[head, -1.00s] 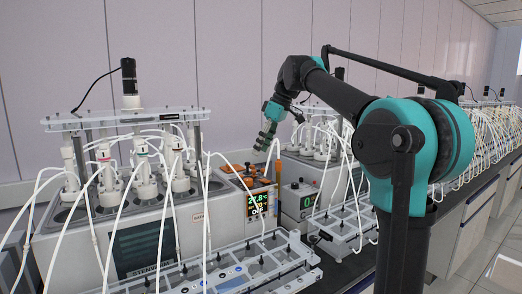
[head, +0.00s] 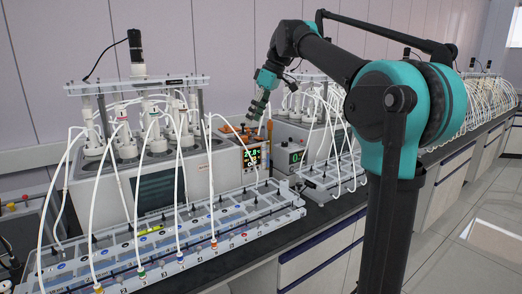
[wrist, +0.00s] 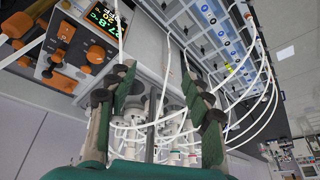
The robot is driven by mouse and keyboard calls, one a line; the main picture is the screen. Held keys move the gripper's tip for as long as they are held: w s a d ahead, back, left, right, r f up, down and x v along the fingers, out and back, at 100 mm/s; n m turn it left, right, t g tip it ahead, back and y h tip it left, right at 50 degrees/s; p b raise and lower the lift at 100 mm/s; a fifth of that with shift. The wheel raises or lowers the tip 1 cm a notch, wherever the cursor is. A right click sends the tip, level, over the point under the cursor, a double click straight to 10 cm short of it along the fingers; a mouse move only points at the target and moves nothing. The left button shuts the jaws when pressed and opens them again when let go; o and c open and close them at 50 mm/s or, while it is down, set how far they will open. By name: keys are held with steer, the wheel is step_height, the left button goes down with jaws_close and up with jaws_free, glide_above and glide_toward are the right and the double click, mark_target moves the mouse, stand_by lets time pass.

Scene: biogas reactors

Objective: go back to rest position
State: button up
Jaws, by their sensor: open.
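My gripper (head: 258,104) hangs from my teal and black arm in the head view, just in front of the control box with orange knobs (head: 232,129) and a lit display (head: 252,156). In the wrist view my gripper (wrist: 158,90) has its two dark-tipped fingers spread wide with nothing held between them. The same control box shows in the wrist view (wrist: 50,60) at the upper left, apart from the fingers. No object is in my grip.
A reactor bath (head: 165,180) with several white-capped bottles and tubes stands on the left. A long tray (head: 130,262) with coloured ports lies along the dark bench (head: 300,222). A second reactor unit (head: 292,150) stands behind. Loose white tubes hang near my gripper. The floor (head: 455,235) at right is clear.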

steer(key=s+d+f+m+h, duration=0.1)
steer(key=s+d+f+m, duration=0.2)
steer(key=f, duration=0.9)
steer(key=s+d+f+m+t+h, duration=0.1)
steer(key=s+d+f+m, duration=0.3)
steer(key=s+d+f, duration=0.5)
steer(key=s+d+f+m+t+h, duration=0.1)
steer(key=s+d+f+m, duration=0.3)
steer(key=f, duration=1)
steer(key=shift+s+d+f, duration=0.35)
steer(key=shift+s+d, duration=0.6)
steer(key=shift+s, duration=0.3)
steer(key=s+d+f+m, duration=0.1)
steer(key=s+f, duration=0.1)
steer(key=s, duration=0.1)
steer(key=s+d+f+h, duration=0.1)
steer(key=s+f, duration=0.1)
steer(key=f, duration=0.1)
steer(key=s+d+f+m+t, duration=0.1)
steer(key=s+f, duration=0.1)
steer(key=s, duration=0.1)
steer(key=shift+s+d+f+m, duration=0.1)
steer(key=shift+s+f+m, duration=0.2)
steer(key=shift+s, duration=0.05)
steer(key=shift+c, duration=0.3)
